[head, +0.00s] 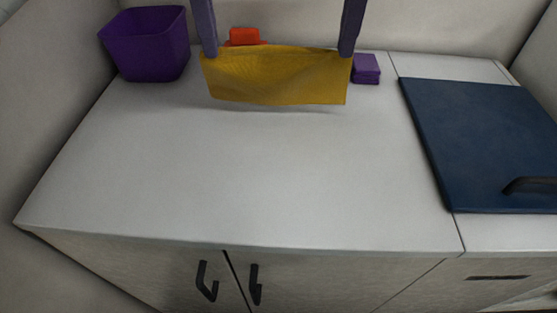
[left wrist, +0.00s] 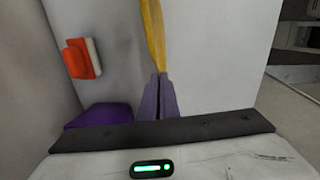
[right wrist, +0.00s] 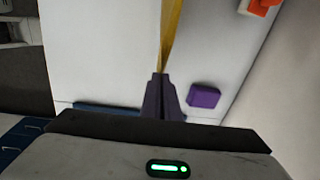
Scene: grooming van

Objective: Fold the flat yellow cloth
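The yellow cloth (head: 278,78) hangs between my two grippers above the back of the white counter, with a shadow below its lower edge. My left gripper (head: 209,52) is shut on its upper left corner; the left wrist view shows the cloth (left wrist: 154,40) edge-on, rising from the closed fingers (left wrist: 158,92). My right gripper (head: 347,52) is shut on its upper right corner; the right wrist view shows the cloth (right wrist: 170,35) held in the closed fingers (right wrist: 162,95). The cloth sags slightly and hides part of the counter behind it.
A purple bin (head: 146,45) stands at the back left. An orange-red object (head: 244,36) is behind the cloth, partly hidden. A small purple block (head: 366,69) lies right of the cloth. A dark blue panel (head: 480,140) with a black handle covers the right side. The counter's front (head: 250,180) is clear.

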